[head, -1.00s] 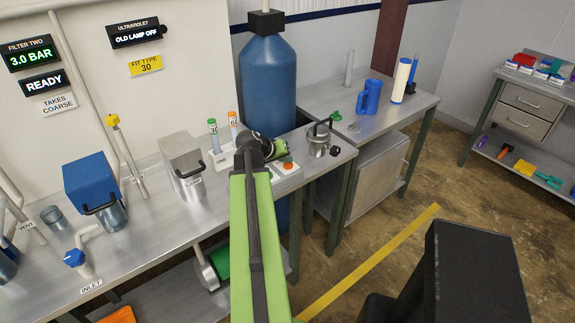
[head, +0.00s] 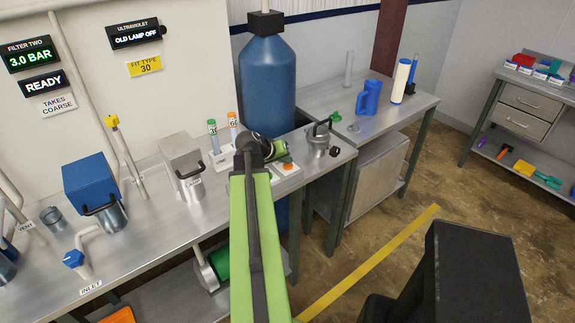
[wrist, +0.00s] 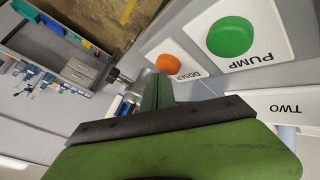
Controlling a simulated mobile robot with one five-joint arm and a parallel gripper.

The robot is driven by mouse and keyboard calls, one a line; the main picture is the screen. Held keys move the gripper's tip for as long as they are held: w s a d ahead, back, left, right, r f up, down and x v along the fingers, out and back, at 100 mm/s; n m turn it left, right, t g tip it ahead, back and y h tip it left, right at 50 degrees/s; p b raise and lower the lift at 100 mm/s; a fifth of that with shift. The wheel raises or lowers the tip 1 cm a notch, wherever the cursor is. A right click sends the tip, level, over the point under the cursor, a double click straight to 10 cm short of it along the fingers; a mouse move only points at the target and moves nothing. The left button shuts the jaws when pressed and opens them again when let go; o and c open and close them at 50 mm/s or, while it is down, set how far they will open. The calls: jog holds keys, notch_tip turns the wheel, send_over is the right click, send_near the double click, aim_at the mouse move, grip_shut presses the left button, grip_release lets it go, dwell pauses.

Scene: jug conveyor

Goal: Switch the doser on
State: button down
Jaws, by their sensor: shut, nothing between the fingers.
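The doser button (wrist: 168,65) is a round orange button on a white plate labelled DOSER in the wrist view. It also shows in the head view (head: 288,167) on the bench. The larger green pump button (wrist: 230,36) sits beside it on a plate labelled PUMP. My gripper (wrist: 157,92) is shut and empty, its fingertips just below the doser plate in the wrist picture. In the head view my gripper (head: 277,152) is by the button plates, close to the orange button. I cannot tell whether it touches anything.
A tall blue tank (head: 267,85) rises behind. A blue jug (head: 369,98) is on the farther bench (head: 420,100).

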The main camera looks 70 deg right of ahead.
aim_at(286, 166)
jog(key=shift+f, duration=0.1)
dwell(0.4)
jog(key=shift+f+b, duration=0.35)
jog(key=shift+b, duration=0.15)
jog(key=shift+r+p, duration=0.4)
jog(key=shift+p, duration=0.1)
jog(key=shift+r, duration=0.1)
notch_tip(286, 166, up, 6)
jog(key=p, duration=0.6)
